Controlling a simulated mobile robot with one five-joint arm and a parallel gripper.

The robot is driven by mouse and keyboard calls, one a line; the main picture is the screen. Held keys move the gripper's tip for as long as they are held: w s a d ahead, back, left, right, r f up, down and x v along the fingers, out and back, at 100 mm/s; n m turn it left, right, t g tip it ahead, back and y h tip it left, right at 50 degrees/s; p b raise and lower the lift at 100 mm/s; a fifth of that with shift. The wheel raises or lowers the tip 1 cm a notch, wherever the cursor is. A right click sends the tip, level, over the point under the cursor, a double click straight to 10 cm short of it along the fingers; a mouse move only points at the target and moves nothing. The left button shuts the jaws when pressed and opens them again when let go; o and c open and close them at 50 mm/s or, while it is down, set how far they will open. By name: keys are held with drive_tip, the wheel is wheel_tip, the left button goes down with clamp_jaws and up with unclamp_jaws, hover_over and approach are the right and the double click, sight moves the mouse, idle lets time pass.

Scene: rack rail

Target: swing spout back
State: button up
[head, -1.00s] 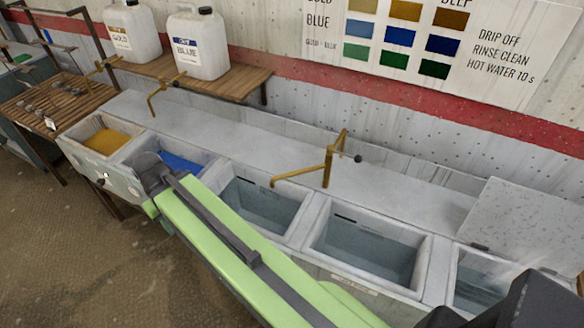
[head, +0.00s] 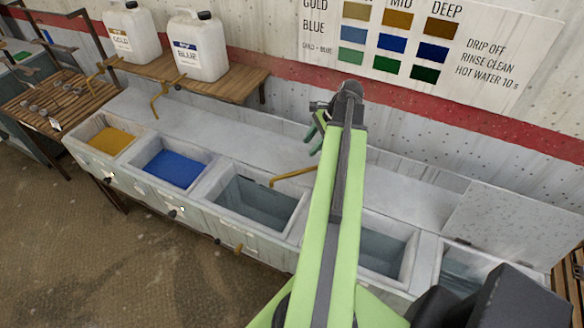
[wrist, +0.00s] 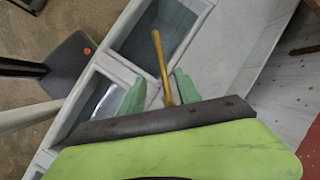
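The brass swing spout (head: 293,177) extends left over the third basin (head: 255,205) from the left. My arm hides its upright and the right end of its tube in the head view. In the wrist view the spout (wrist: 159,55) runs up from between my two green fingers over a basin. My gripper (head: 316,134) is above the back ledge near the spout's upright. In the wrist view my gripper (wrist: 160,80) is open, with a finger on each side of the spout. I cannot tell whether either finger touches it.
A gold basin (head: 112,141) and a blue basin (head: 174,169) lie left. Another brass spout (head: 157,100) stands behind them. Two white jugs (head: 198,46) stand on a wooden shelf (head: 236,84). A grey lid panel (head: 512,228) leans at right. The floor in front is clear.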

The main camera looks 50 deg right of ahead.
sight(290, 174)
drive_tip(key=b+x, duration=1.6)
drive_tip(key=x, duration=0.1)
drive_tip(key=shift+f, duration=0.25)
clamp_jaws()
idle(0.7)
